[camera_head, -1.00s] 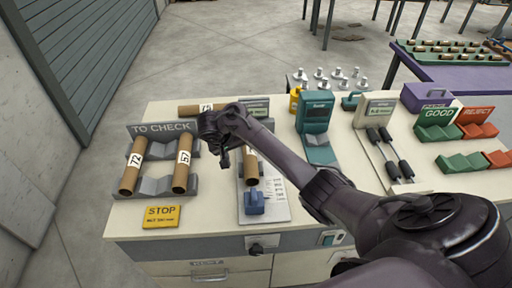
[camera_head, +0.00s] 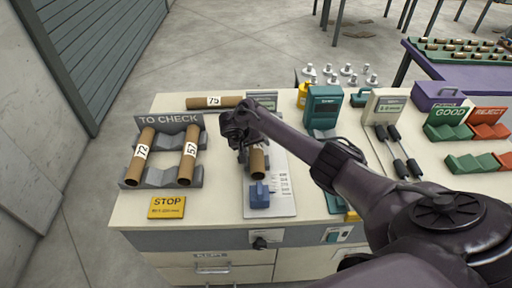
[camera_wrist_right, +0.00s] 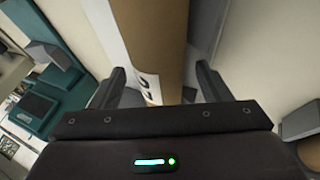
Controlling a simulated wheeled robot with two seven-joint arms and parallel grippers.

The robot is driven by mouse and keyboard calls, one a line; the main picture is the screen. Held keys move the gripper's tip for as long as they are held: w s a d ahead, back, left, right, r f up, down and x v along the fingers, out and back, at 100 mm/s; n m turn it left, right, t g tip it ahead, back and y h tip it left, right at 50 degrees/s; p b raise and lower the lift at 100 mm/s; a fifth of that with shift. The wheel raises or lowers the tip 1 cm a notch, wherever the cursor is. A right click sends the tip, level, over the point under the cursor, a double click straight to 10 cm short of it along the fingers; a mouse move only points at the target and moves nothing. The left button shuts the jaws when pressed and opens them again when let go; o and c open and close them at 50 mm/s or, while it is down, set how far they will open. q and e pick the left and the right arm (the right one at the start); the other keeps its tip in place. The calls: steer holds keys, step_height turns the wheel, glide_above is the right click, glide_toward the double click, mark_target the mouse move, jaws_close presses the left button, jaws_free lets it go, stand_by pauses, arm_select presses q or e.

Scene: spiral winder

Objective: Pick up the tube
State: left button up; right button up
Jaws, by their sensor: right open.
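A brown cardboard tube (camera_head: 257,161) lies on the measuring fixture with the blue block (camera_head: 259,195), partly hidden by my right gripper. My right gripper (camera_head: 243,153) is open over this tube. In the right wrist view the tube (camera_wrist_right: 157,35), with part of a white number label, runs between the two spread fingers, with a gap on each side. Tubes 72 (camera_head: 140,158) and 57 (camera_head: 188,160) lie in the grey TO CHECK rack (camera_head: 162,178). Tube 75 (camera_head: 213,102) lies crosswise at the back. My left gripper is out of view.
A teal device (camera_head: 323,106) and a grey-white display unit (camera_head: 383,106) with two black-handled probes stand right of the fixture. GOOD (camera_head: 447,124) and REJECT (camera_head: 489,123) trays are at far right. A yellow STOP sign (camera_head: 166,207) lies at front left.

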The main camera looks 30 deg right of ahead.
steer(key=c, duration=1.1)
